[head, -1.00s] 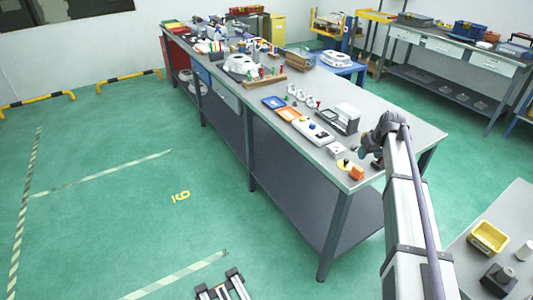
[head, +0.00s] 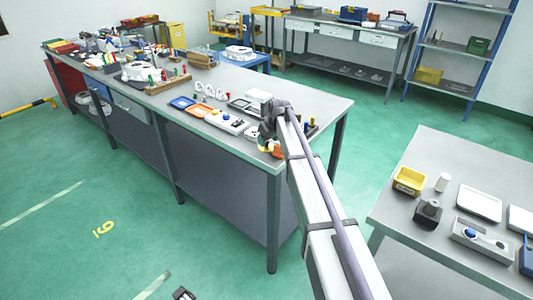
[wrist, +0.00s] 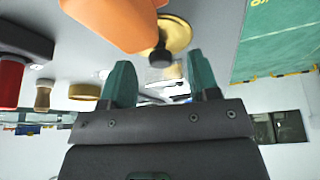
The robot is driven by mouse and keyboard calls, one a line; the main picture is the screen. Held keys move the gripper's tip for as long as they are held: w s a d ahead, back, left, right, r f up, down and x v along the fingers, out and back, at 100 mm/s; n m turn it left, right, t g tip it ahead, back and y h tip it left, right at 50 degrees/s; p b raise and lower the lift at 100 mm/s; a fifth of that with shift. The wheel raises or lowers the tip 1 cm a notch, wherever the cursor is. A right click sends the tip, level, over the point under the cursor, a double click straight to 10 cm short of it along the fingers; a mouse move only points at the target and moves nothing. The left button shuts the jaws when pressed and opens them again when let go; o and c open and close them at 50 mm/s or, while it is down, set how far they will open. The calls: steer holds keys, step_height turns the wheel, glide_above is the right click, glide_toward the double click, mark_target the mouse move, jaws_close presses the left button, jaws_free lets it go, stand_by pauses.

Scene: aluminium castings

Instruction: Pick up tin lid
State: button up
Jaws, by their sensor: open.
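The tin lid (wrist: 176,36) is a gold, round disc with a dark knob, seen in the wrist view just beyond my fingertips. It is partly hidden behind an orange block (wrist: 112,20). In the head view a small yellowish spot (head: 263,147) at the near corner of the long bench appears to be the lid, mostly covered by my arm. My gripper (wrist: 158,78) is open, its two green fingers apart with nothing between them. The gripper is over the bench's near end, close to the lid; it also shows in the head view (head: 266,131).
In the wrist view a red cylinder (wrist: 10,82), a wooden-looking piece (wrist: 43,95) and a yellow ring (wrist: 84,92) are to the left. The long bench (head: 232,145) holds trays and several parts. A second table (head: 400,218) stands right, with a yellow bin (head: 409,181). Green floor lies between.

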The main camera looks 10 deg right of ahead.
steer(key=shift+x, duration=1.05)
steer(key=shift+r, duration=0.2)
steer(key=c, duration=1)
steer(key=shift+r, duration=0.15)
